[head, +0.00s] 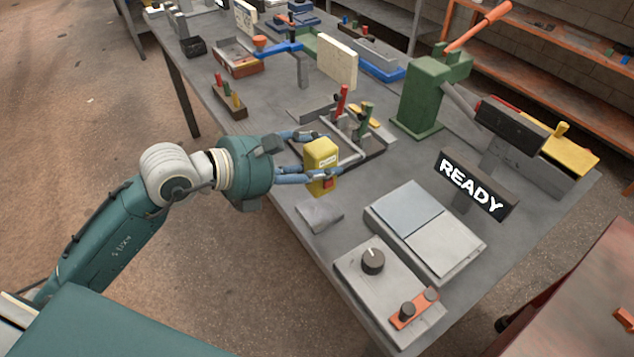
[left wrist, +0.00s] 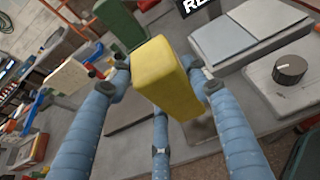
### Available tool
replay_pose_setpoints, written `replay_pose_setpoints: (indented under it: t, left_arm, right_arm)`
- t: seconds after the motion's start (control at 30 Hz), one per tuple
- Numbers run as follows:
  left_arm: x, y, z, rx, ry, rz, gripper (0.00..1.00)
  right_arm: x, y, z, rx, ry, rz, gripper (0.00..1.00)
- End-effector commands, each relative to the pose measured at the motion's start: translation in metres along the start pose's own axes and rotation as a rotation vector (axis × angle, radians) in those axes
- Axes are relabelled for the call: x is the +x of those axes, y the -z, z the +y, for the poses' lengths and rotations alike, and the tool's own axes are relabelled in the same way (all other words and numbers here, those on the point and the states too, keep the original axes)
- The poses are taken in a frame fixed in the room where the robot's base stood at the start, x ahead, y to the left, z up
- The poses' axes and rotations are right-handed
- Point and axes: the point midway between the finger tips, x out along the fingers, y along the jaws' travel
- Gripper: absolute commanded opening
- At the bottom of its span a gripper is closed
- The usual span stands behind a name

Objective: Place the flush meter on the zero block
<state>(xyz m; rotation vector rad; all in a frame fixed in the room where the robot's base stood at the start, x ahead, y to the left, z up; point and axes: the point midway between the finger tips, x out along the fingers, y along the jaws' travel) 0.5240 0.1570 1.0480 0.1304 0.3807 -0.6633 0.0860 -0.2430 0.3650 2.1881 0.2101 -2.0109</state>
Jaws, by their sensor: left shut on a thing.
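The flush meter, a yellow boxy device (head: 321,152) with a small label and a red patch low on its side, is in my left gripper (head: 320,156). The blue fingers are closed around its sides. In the left wrist view the yellow meter (left wrist: 163,78) sits between the fingers and hides part of the bench. It appears held above the bench near its front edge. A small flat grey block (head: 318,214) lies below it in the head view; it may be the zero block, but no marking shows. My right gripper is not in view.
A grey slab with two square plates (head: 422,232) lies to the right, with a knob box (head: 385,290) in front. A READY sign (head: 474,185) stands behind. A frame fixture (head: 350,140) with red and green handles and a green press (head: 425,95) stand farther back.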

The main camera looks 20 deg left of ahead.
Motion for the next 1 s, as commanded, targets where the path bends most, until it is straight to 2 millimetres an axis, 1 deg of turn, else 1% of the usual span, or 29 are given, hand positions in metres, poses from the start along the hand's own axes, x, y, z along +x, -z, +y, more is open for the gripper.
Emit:
replay_pose_setpoints:
  t: [0.03,0.1,0.27,0.4,0.5,0.6,0.83,0.97,1.0]
  left_arm:
    - [0.004,0.010,0.000,-0.004,0.001,0.002,0.14]
    - [0.007,0.018,0.000,-0.002,-0.001,0.000,0.14]
    - [0.012,0.029,0.000,-0.001,0.000,-0.002,0.14]
    - [0.020,0.049,0.000,-0.002,0.000,0.002,0.14]
    - [0.025,0.061,0.000,-0.001,0.000,0.000,0.14]
    - [0.027,0.066,0.000,0.001,-0.001,-0.002,0.14]
    - [0.028,0.066,0.000,0.002,-0.001,-0.003,0.14]
    - [0.029,0.070,0.000,0.001,-0.001,-0.003,0.14]
    - [0.029,0.069,0.000,0.001,0.000,-0.001,0.56]
  right_arm:
    - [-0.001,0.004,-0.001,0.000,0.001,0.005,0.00]
    - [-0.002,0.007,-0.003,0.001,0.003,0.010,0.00]
    - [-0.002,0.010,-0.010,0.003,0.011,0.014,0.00]
    - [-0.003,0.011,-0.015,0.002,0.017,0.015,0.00]
    - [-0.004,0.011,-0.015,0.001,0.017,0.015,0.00]
    - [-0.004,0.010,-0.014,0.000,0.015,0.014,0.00]
    - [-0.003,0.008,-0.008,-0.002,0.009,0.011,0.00]
    - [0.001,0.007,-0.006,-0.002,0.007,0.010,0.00]
    - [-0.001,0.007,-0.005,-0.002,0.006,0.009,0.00]
